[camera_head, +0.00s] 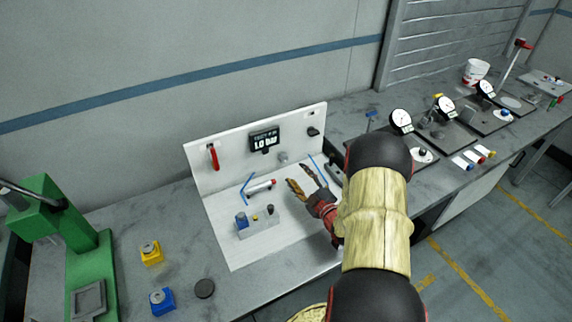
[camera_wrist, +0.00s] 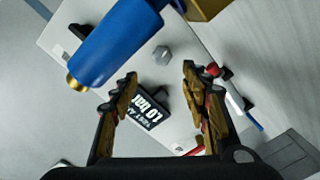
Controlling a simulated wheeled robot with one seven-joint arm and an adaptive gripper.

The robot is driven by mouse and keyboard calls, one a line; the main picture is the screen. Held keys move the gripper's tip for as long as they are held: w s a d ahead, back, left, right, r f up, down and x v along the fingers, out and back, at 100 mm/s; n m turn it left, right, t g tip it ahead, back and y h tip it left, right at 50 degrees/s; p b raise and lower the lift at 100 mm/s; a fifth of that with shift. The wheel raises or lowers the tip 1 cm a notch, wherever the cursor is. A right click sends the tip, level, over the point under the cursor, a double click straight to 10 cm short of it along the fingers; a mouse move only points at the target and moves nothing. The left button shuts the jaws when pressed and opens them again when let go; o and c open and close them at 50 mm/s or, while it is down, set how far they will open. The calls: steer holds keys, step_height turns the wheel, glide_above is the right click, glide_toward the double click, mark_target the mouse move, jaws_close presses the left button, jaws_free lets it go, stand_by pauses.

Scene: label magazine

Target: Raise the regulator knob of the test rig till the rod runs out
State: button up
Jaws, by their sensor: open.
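The test rig (camera_head: 220,205) is a white base and upright panel on the bench. Its dark display (camera_head: 264,140) reads 1.0 bar and also shows upside down in the wrist view (camera_wrist: 145,103). A grey knob (camera_head: 283,157) sits on the panel below the display; a grey faceted knob (camera_wrist: 161,53) shows in the wrist view. A black knob (camera_head: 313,132) is at the panel's upper right; I cannot tell which is the regulator. A pale cylinder with a red end (camera_head: 260,187) lies on the base. My gripper (camera_head: 299,176) is open and empty in front of the panel, apart from the knobs.
A red handle (camera_head: 213,157) hangs on the panel's left. A grey block with a blue part (camera_head: 257,222) stands on the base. A large blue tube with a brass end (camera_wrist: 115,40) is close to my wrist camera. A green press (camera_head: 80,255) stands far left; gauges (camera_head: 401,121) right.

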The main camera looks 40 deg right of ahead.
mark_target(286, 159)
steer(key=n, duration=0.2)
steer(key=n+b, duration=0.1)
steer(key=n, duration=0.2)
steer(key=n+b, duration=0.1)
steer(key=n, duration=0.1)
steer(key=shift+s+f, duration=0.35)
steer(key=shift+f, duration=0.05)
steer(key=n, duration=0.3)
steer(key=n+b, duration=0.1)
steer(key=n, duration=0.2)
steer(key=shift+s+f, duration=0.1)
steer(key=shift+s, duration=0.1)
steer(key=b+x, duration=0.2)
steer(key=x, duration=1)
steer(key=shift+c, duration=0.3)
steer(key=c, duration=1.1)
steer(key=shift+b, duration=0.35)
steer(key=shift+d+m+b, duration=0.1)
steer(key=shift+m+b, duration=0.6)
steer(key=shift+m, duration=0.7)
